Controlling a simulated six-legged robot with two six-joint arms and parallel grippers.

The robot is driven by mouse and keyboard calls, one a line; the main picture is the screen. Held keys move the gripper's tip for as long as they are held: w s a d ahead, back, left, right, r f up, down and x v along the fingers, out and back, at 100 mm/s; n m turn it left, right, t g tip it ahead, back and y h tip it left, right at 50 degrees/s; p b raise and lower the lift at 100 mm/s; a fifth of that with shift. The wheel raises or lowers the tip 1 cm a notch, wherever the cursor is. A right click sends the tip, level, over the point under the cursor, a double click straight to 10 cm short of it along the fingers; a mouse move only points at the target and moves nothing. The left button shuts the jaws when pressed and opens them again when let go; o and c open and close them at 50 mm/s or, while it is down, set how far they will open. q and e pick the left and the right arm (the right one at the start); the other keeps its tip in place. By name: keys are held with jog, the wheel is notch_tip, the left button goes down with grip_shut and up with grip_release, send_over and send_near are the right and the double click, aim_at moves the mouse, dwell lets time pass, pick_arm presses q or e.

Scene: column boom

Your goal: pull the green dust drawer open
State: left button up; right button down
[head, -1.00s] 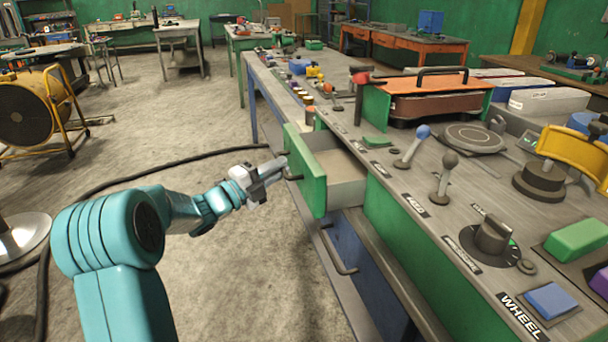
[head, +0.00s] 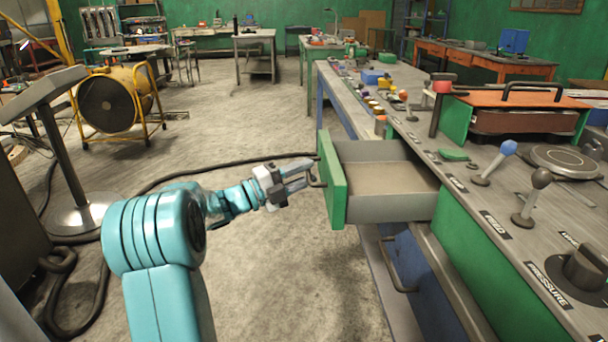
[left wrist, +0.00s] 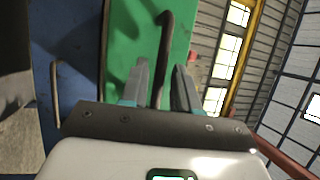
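The green dust drawer (head: 335,183) stands well out from the console's left side. Its tray is visible and looks empty. A dark bar handle (head: 316,172) is on its front; it also shows in the left wrist view (left wrist: 162,60). My left gripper (head: 302,177) is at this handle. In the left wrist view its two fingers (left wrist: 162,82) are on either side of the bar, with green front visible in the gaps, so they look open around it. Contact with the bar cannot be made out. My right gripper is not in view.
The console top (head: 415,135) carries levers, knobs and buttons. A blue drawer (head: 415,262) with a dark handle is below. A black cable (head: 165,180) crosses the floor behind my left arm. A yellow fan (head: 108,100) and a metal stand (head: 80,215) are at left.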

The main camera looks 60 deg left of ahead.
pick_arm(q)
jog(key=shift+s, duration=0.1)
jog(key=v, duration=1.6)
jog(key=shift+d, duration=0.1)
